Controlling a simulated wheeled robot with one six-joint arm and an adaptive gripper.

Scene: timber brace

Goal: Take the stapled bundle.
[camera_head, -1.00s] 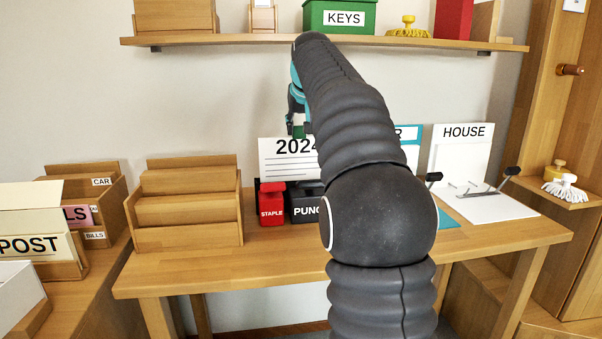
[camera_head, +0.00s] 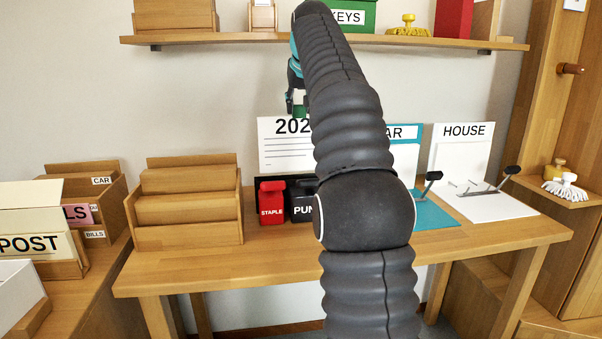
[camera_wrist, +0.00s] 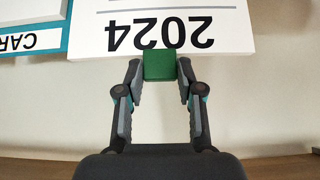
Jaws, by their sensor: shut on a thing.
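The bundle, a white sheet marked 2024 (camera_head: 284,152), hangs upright above the back of the desk, its right part hidden by my arm. In the wrist view the bundle (camera_wrist: 220,42) appears upside down with a green tab (camera_wrist: 160,65) at its top edge. My gripper (camera_wrist: 160,72) is shut on this green tab. In the head view my gripper (camera_head: 298,104) is small and partly hidden beside my arm, just above the bundle. I cannot make out a staple. The red stapler marked STAPLE (camera_head: 271,203) and the black punch (camera_head: 301,208) stand below the bundle.
A wooden tiered rack (camera_head: 187,215) stands left on the desk (camera_head: 240,270). CAR (camera_head: 400,160) and HOUSE (camera_head: 460,150) boards stand at the right. A shelf (camera_head: 230,40) with a green KEYS box (camera_head: 350,17) is above. My arm hides the desk's middle.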

